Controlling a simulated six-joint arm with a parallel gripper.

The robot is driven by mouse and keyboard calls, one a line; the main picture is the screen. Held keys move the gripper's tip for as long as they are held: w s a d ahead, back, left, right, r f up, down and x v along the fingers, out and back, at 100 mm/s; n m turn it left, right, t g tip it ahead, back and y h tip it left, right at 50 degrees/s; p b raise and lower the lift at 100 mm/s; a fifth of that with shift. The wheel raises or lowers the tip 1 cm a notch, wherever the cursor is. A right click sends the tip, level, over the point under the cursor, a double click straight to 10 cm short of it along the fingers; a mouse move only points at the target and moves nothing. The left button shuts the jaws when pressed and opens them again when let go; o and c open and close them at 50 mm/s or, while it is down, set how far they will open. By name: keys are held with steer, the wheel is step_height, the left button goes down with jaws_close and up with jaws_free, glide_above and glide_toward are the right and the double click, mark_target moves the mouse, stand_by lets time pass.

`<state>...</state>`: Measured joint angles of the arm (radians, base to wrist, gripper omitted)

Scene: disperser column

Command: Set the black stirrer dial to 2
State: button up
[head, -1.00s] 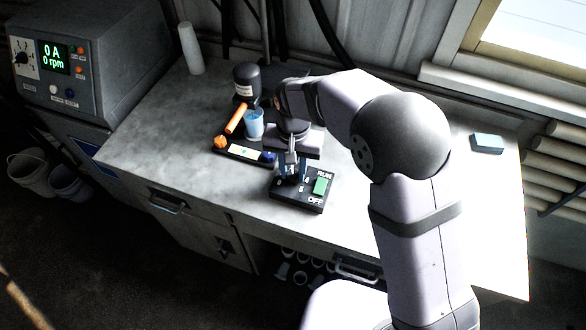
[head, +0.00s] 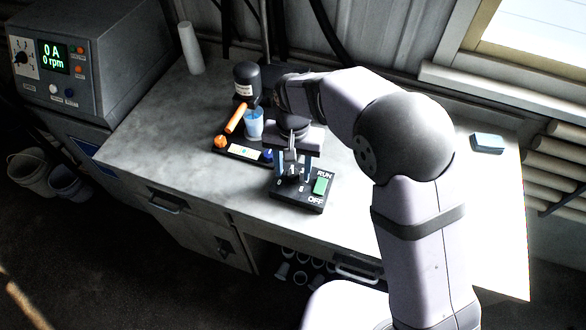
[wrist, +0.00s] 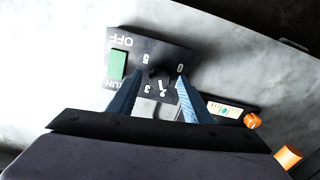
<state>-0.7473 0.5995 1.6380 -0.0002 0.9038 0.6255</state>
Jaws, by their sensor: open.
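The black stirrer dial (wrist: 160,74) sits on a black control box (head: 298,203), with white numbers around it. In the wrist view 0, 2, 3 and 5 can be made out; which number the dial points at I cannot tell. My gripper (wrist: 157,80) is open, with its two blue fingers apart on either side of the dial. In the head view my gripper (head: 293,178) is over the left part of the box and hides most of the dial. A green switch (head: 321,186) marked RUN and OFF is on the box's right side.
Behind the box stand a dark stirrer column (head: 246,80), a cup of blue liquid (head: 254,124) and an orange handle (head: 236,119). A display (head: 53,57) at far left reads 0 A and 0 rpm. A blue block (head: 487,143) lies far right.

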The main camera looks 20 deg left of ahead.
mark_target(293, 174)
steer(key=shift+r+b, duration=0.75)
steer(key=shift+r, duration=2.55)
steer(key=s+d+f+m, duration=0.1)
steer(key=s+d+f, duration=0.1)
steer(key=d, duration=1.1)
steer(key=s+d+f, duration=0.1)
steer(key=s+d, duration=0.2)
steer(key=d, duration=0.9)
steer(key=s+d+f, duration=0.2)
steer(key=s+d, duration=0.4)
steer(key=shift+s+f, duration=0.25)
steer(key=shift+f, duration=0.05)
